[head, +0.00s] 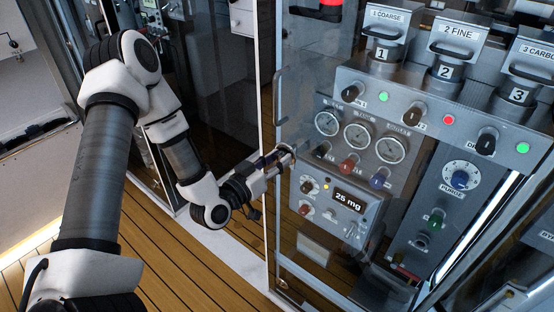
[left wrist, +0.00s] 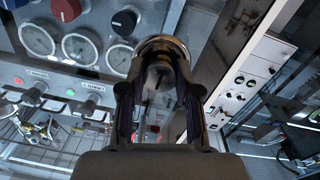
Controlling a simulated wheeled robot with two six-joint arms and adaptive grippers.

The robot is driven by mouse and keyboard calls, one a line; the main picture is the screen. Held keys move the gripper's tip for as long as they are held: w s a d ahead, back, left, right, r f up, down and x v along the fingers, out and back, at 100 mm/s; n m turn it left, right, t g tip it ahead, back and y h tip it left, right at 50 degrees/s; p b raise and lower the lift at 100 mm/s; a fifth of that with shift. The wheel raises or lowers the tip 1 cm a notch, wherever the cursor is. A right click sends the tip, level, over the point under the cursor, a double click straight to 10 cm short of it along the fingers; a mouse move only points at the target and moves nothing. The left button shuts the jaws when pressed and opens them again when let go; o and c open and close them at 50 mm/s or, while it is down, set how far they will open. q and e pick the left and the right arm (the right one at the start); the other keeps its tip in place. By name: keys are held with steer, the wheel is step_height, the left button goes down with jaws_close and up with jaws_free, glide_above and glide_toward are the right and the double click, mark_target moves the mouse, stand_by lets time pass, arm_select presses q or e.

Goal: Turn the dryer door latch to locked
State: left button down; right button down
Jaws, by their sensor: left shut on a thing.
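The dryer door latch shows in the left wrist view as a round metal-rimmed knob (left wrist: 163,45) between my fingers. In the head view it is mostly hidden by the gripper at the left edge of the clear door (head: 300,90). My left gripper (head: 284,157) is shut on the latch; its two dark fingers also show in the left wrist view (left wrist: 160,85), one on each side of the knob. I cannot tell the latch's exact angle. My right gripper is not in view.
A vertical door handle (head: 279,97) stands just above the gripper. Behind the clear door are gauges (head: 360,136), a 25 mg display (head: 350,199), a row of knobs and lamps, and numbered hoppers (head: 451,50). Wooden floor (head: 160,255) lies open below my arm.

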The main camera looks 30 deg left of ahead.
arm_select(q)
steer(key=m+p, duration=0.1)
steer(key=m, duration=0.3)
steer(key=m+p, duration=0.2)
steer(key=m, duration=0.2)
steer(key=shift+r, duration=0.1)
steer(key=m+p, duration=0.2)
steer(key=m, duration=0.2)
steer(key=shift+m, duration=0.4)
steer(key=m+p, duration=0.1)
steer(key=m, duration=0.3)
steer(key=shift+y+p, duration=0.3)
steer(key=shift+p, duration=0.1)
steer(key=shift+f, duration=0.2)
steer(key=c, duration=0.8)
jaws_free()
